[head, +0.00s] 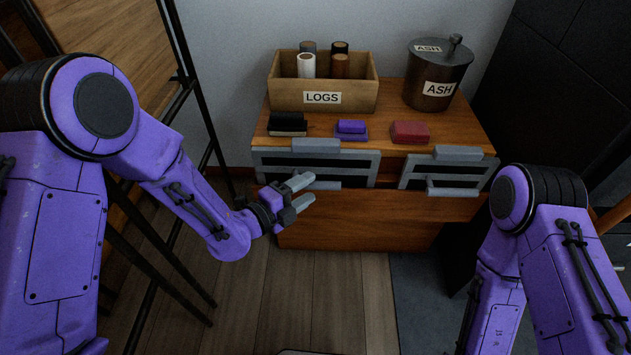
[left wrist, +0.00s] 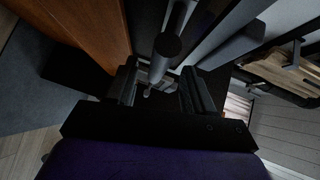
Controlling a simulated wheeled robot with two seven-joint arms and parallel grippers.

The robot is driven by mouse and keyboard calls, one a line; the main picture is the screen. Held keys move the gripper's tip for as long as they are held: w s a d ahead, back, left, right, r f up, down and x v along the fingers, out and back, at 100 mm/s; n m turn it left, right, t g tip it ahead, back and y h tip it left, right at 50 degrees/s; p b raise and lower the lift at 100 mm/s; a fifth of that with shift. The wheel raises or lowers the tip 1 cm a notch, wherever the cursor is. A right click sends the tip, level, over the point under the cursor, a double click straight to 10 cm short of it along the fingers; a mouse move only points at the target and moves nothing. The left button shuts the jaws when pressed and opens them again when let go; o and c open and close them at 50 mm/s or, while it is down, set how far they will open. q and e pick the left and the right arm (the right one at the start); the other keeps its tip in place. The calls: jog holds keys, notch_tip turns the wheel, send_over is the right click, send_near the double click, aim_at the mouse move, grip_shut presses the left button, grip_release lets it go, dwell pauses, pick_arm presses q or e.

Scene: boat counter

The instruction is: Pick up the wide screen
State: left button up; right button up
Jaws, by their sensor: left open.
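Two grey slotted screens hang at the counter's front edge in the head view. The wide screen (head: 266,169) is the left one, with a grey block on its top edge and a grey bar handle low on its front. The narrower screen (head: 408,172) hangs to its right. My left gripper (head: 309,189) is open in front of the wide screen's lower part, hiding part of it and of its handle. In the left wrist view, a grey bar (left wrist: 166,46) lies just beyond the open left fingers (left wrist: 160,90); I cannot tell whether they touch. My right gripper is out of view.
On the wooden counter (head: 395,97) stand a LOGS box (head: 350,98) with several rolls and a dark ASH bucket (head: 447,82). Black (head: 287,124), purple (head: 351,128) and red (head: 410,131) items lie near its front edge. A black metal frame stands at left.

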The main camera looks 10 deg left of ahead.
aim_at(309, 187)
pick_arm(q)
jog(key=x, duration=0.3)
jog(key=shift+w+d+f, duration=0.1)
jog(key=shift+w+f, duration=0.05)
jog(key=c, duration=1)
